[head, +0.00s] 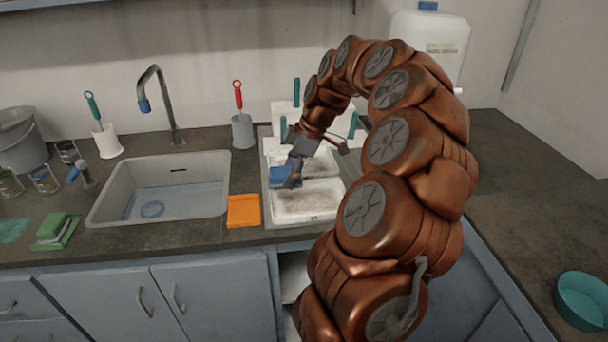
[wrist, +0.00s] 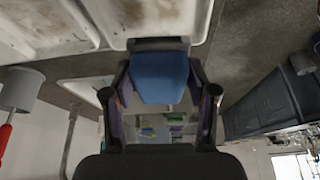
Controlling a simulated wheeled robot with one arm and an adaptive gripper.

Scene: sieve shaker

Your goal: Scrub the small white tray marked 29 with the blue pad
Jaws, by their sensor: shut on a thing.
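My gripper (head: 288,174) is shut on the blue pad (head: 279,176). In the wrist view the blue pad (wrist: 160,78) sits between the two fingers of my gripper (wrist: 160,92). Two small white trays with brownish, soiled insides lie right of the sink. The front tray (head: 310,219) is nearest the counter edge; the back tray (head: 330,164) is partly hidden by my gripper. The pad is over the left part of the trays, near where they meet; I cannot tell if it touches either. Both trays show in part in the wrist view. No number 29 is readable.
A sink (head: 113,200) with a tap (head: 165,105) lies to the left. A red-handled brush (head: 238,95) stands in a grey holder behind. Teal handles and a white jug (head: 430,45) stand behind. The right counter is mostly clear.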

